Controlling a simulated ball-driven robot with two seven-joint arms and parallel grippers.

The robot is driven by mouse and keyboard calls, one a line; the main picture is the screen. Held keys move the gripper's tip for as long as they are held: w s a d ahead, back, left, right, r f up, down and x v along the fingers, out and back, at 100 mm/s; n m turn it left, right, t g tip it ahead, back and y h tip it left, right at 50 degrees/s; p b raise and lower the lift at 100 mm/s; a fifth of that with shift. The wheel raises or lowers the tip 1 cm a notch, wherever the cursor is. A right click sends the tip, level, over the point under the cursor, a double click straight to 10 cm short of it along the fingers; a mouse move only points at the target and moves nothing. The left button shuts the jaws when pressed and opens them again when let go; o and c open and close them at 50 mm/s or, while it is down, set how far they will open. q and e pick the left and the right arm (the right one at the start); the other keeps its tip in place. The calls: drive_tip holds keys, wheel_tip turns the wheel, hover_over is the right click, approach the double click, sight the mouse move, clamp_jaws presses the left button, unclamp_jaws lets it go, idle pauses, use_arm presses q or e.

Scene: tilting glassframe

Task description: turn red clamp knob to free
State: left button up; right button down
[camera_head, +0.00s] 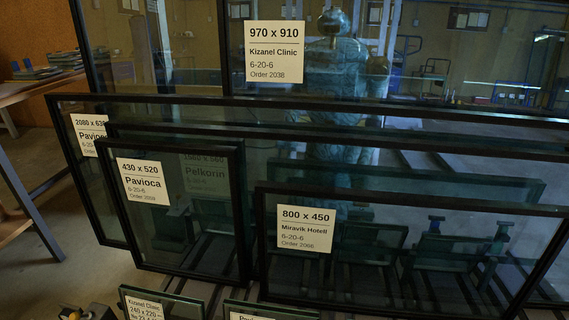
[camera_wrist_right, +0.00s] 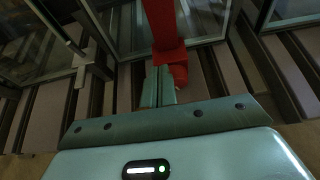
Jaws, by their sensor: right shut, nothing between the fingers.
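In the right wrist view a red part (camera_wrist_right: 166,27), which looks like the clamp knob with its bar, comes down from the top edge and ends in a wider red block. My right gripper (camera_wrist_right: 158,82) is shut and empty. Its fingertips lie just in front of the red block's lower left side in the picture; I cannot tell whether they touch it. I cannot make out the red part in the head view, and neither gripper shows clearly there.
Framed glass panes lean in rows: Kizanel Clinic (camera_head: 275,51), Pavioca (camera_head: 143,181) and Miravik Hotell (camera_head: 305,229) labels show. Smaller panes (camera_head: 160,304) stand at the bottom edge. Dark slats (camera_wrist_right: 45,122) lie below the wrist. Open floor (camera_head: 40,270) is at the left.

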drive_tip(key=s, duration=0.3)
drive_tip(key=s+a, duration=0.1)
drive_tip(key=s, duration=0.1)
drive_tip(key=shift+s+a+b, duration=0.2)
drive_tip(key=shift+s+b, duration=0.1)
drive_tip(key=shift+s, duration=0.1)
